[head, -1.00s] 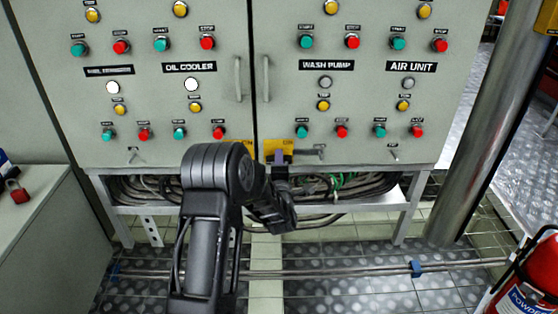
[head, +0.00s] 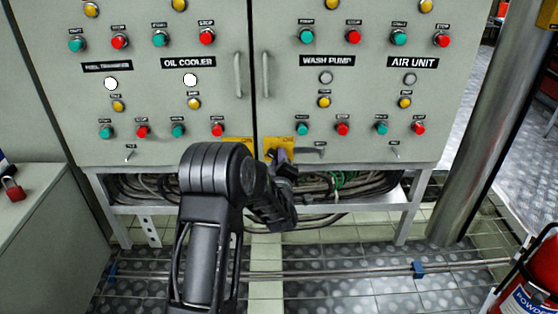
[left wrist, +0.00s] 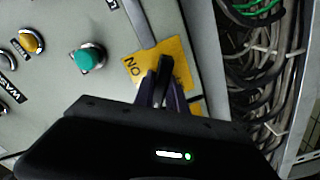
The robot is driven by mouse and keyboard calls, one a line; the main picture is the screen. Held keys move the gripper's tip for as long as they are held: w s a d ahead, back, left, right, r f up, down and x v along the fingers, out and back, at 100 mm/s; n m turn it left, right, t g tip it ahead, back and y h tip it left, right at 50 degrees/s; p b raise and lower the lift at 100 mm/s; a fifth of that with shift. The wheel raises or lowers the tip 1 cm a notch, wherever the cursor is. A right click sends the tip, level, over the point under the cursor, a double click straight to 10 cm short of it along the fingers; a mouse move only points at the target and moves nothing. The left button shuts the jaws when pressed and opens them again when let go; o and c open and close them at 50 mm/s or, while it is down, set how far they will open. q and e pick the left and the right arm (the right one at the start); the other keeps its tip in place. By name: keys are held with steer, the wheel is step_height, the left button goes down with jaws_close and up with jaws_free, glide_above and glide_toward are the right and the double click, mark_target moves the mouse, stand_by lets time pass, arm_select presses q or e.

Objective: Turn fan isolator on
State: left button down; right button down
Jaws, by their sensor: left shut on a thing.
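A yellow plate (head: 279,144) is on the lower left corner of the right cabinet door, beside the door gap. In the left wrist view, this yellow plate (left wrist: 181,56) carries the letters "ON" and a dark handle (left wrist: 163,75) stands out in front of it. My left gripper (head: 279,156) is at the plate. In the left wrist view, its fingers (left wrist: 162,88) are shut on the dark handle. The fingers hide part of the plate, and no label naming the fan is readable. My right gripper is not in view.
A second yellow plate (head: 238,144) is on the left door. Buttons and lamps cover the grey cabinet (head: 345,110) above. Cables (head: 375,190) run beneath it. A metal pillar (head: 487,120) and red extinguisher (head: 530,285) stand right. A red padlock (head: 14,191) lies left.

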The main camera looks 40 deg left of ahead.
arm_select(q)
steer(key=m, duration=0.5)
steer(key=shift+m, duration=0.3)
steer(key=m, duration=0.5)
steer(key=shift+p, duration=0.3)
steer(key=shift+m, duration=0.3)
steer(key=c, duration=1.4)
jaws_free()
steer(key=shift+o, duration=0.2)
